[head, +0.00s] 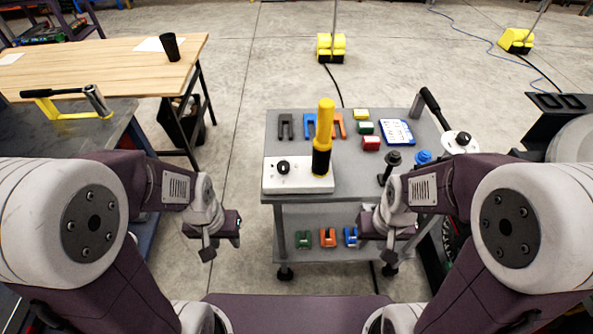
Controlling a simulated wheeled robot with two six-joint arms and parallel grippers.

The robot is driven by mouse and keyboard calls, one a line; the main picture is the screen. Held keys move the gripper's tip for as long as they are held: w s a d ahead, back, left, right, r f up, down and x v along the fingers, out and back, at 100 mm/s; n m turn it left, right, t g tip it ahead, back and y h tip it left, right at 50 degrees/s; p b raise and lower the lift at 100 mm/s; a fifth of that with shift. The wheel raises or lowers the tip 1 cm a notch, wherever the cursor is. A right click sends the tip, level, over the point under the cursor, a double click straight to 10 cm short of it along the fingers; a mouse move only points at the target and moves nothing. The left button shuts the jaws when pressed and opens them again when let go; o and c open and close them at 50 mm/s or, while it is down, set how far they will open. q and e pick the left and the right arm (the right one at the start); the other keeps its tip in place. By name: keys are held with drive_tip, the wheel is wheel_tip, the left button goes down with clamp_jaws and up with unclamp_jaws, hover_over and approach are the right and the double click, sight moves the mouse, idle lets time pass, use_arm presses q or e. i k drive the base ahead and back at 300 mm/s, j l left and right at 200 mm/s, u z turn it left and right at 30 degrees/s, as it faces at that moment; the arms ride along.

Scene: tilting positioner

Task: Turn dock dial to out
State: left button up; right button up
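The dock is a white box (298,182) on the front left of a grey cart. A small black dial (283,168) sits on its top at the left; I cannot read its setting. A yellow tool with a black lower part (325,125) stands upright in the dock, right of the dial. My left gripper (222,248) is empty, left of the cart and apart from the dial, its fingers looking spread. My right gripper (377,245) is empty in front of the cart's right side, its fingers also looking spread.
The cart top (350,180) also holds dark and orange forked pieces, small coloured blocks, a blue-white card (397,132) and black and blue knobs. Its lower shelf (310,255) holds small green, orange and blue pieces. A wooden table (90,65) stands at the left.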

sight(283, 166)
drive_tip(key=i+j, duration=0.2)
drive_tip(key=j, duration=0.15)
drive_tip(key=i+j, duration=0.35)
drive_tip(key=j, duration=0.3)
drive_tip(key=i+j, duration=0.2)
drive_tip(key=j, duration=0.15)
drive_tip(key=l+z, duration=0.05)
